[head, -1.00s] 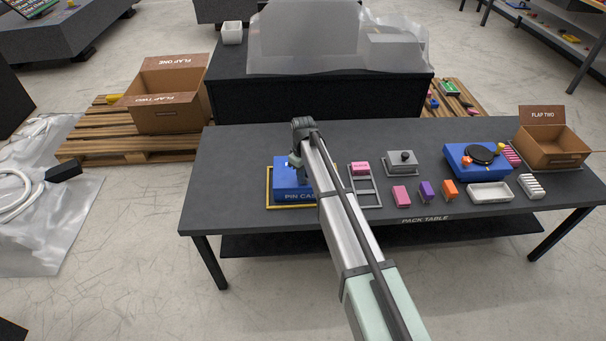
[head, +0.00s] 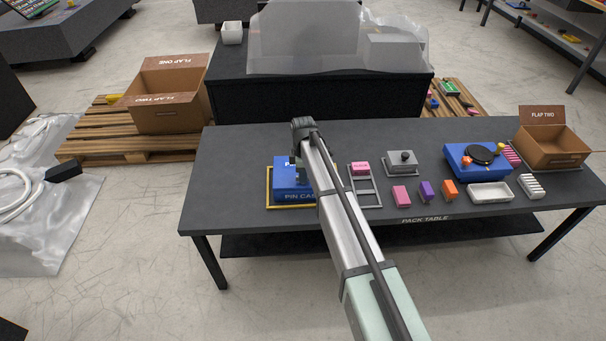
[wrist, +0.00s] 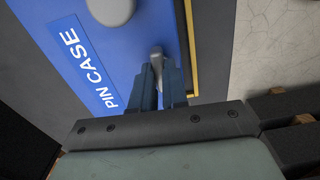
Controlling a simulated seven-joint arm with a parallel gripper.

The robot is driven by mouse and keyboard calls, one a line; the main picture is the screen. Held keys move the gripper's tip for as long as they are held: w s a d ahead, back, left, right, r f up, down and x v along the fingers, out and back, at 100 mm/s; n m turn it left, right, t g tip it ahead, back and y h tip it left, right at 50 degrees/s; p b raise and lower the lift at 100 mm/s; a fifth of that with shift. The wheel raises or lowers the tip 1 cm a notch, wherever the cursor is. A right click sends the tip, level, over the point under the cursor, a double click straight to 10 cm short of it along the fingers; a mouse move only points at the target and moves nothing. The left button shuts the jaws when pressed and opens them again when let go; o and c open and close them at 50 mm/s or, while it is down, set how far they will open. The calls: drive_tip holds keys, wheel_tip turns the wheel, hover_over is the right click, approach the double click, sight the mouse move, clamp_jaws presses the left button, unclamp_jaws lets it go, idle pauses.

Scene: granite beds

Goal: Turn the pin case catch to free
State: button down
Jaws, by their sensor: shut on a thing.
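The blue pin case (head: 283,180) sits in a yellow frame (head: 270,200) at the left part of the pack table, partly hidden behind my arm. In the wrist view the blue case (wrist: 130,45) carries a white-lettered PIN CASE label. My gripper (wrist: 159,78) is at the case's edge, shut on the small grey catch (wrist: 156,52), whose end shows between the dark fingers. In the head view my gripper (head: 298,178) is over the case and its fingertips are hard to make out. A rounded grey knob (wrist: 110,8) stands farther along the case.
Right of my arm, the pack table (head: 235,150) holds a grey rack (head: 372,199), a grey knobbed block (head: 401,162), small coloured blocks, a white tray (head: 489,193), a blue turntable unit (head: 465,168) and an open carton (head: 548,155). The table's left end is clear.

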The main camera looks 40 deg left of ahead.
idle(0.4)
drive_tip(key=c, duration=1.1)
unclamp_jaws()
drive_tip(key=shift+c, duration=0.2)
wheel_tip(320, 180, up, 14)
drive_tip(key=shift+f, duration=0.1)
